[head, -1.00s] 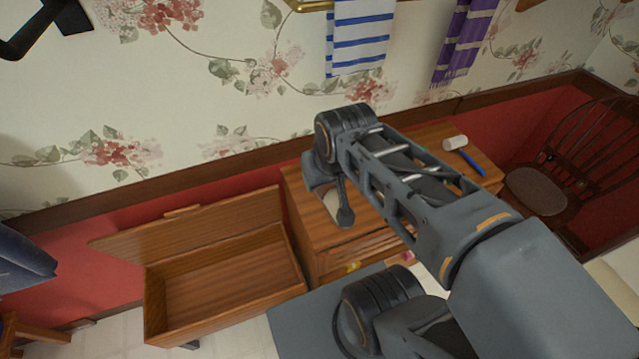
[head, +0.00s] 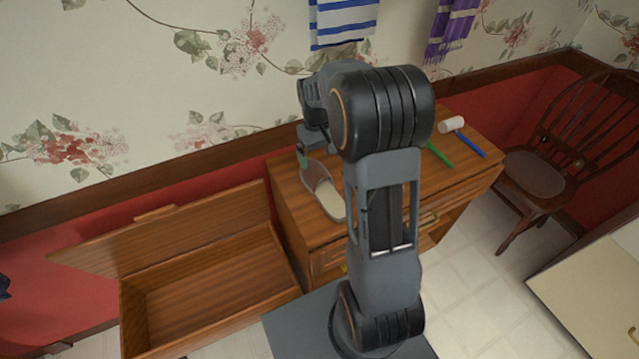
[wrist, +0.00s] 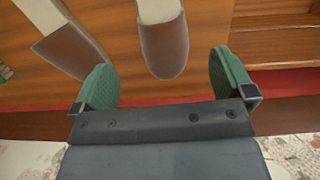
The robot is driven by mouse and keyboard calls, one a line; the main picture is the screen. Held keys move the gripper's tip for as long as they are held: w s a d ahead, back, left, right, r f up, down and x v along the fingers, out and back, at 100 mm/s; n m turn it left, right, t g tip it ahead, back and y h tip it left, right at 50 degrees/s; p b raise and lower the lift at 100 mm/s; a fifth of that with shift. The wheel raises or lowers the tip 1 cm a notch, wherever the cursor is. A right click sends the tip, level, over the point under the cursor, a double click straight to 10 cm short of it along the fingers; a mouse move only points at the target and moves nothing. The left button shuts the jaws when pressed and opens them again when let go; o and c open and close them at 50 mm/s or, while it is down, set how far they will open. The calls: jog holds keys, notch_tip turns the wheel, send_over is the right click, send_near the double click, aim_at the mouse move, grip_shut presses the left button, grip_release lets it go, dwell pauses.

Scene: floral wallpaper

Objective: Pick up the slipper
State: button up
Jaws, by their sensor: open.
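A slipper with a brown toe and pale insole (head: 328,196) lies on the wooden cabinet top in the head view. In the wrist view, a slipper (wrist: 164,45) has its rounded brown toe between my fingers, with a gap on each side. A second slipper (wrist: 72,48) lies to the left, partly cut off and close to the left finger. My gripper (wrist: 164,78) is open and empty, with green finger pads. In the head view, a green finger of my gripper (head: 302,160) shows at the slipper's toe end; my arm hides the rest.
The wooden cabinet (head: 285,205) also holds a green-handled item (head: 439,154), a blue stick (head: 470,144) and a white cylinder (head: 451,125). An open wooden chest (head: 205,290) stands to the left, a chair (head: 540,175) to the right. Striped towels hang on the wall behind.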

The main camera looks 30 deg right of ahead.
aim_at(322, 176)
jog(key=f, duration=0.3)
jog(key=s+f, duration=0.1)
jog(key=f, duration=0.3)
jog(key=s+f, duration=0.1)
jog(key=f, duration=0.2)
jog(key=shift+f+p, duration=0.15)
jog(key=shift+p, duration=0.15)
jog(key=shift+c, duration=0.3)
jog(key=c, duration=0.7)
